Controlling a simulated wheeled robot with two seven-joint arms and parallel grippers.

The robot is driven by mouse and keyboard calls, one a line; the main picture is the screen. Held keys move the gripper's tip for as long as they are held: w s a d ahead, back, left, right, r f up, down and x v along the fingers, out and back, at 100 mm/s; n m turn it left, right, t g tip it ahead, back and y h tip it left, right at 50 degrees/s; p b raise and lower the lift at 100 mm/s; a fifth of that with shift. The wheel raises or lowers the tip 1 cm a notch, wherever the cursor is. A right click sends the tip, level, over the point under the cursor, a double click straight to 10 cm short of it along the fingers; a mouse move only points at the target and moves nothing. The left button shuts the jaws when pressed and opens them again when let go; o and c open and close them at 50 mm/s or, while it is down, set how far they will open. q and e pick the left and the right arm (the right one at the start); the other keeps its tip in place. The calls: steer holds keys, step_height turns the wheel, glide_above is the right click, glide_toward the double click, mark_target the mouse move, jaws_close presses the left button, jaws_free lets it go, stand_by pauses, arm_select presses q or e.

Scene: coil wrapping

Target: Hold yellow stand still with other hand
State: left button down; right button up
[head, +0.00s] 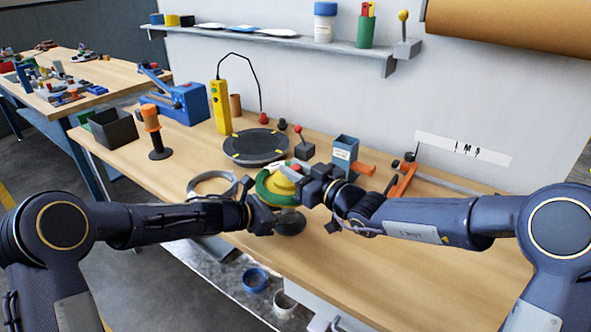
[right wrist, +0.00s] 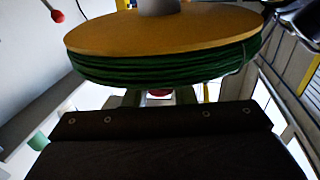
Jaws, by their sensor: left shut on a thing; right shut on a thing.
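The yellow stand (head: 282,186) is near the table's front edge, with the green coil (head: 263,189) wound around it and a dark round base (head: 291,222) below. In the right wrist view, the stand's yellow disc (right wrist: 165,32) and the green windings (right wrist: 160,68) fill the upper middle. My left gripper (head: 268,213) is shut at the stand's lower left side; its grip seems to be on the stand, but the contact is unclear. My right gripper (head: 308,188) is shut at the right side, close against the green windings; its fingertips are mostly hidden.
A grey ring (head: 212,184) lies left of the stand. A black turntable (head: 255,147) and a blue-grey box (head: 344,152) stand behind. An orange-handled tool (head: 402,180) lies to the right. The front right tabletop is clear.

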steer(key=shift+f, duration=0.1)
stand_by(0.5)
steer(key=o, duration=0.9)
steer(key=shift+d, duration=0.1)
steer(key=shift+o, duration=0.2)
steer(key=v, duration=1.2)
steer(key=shift+s, duration=0.1)
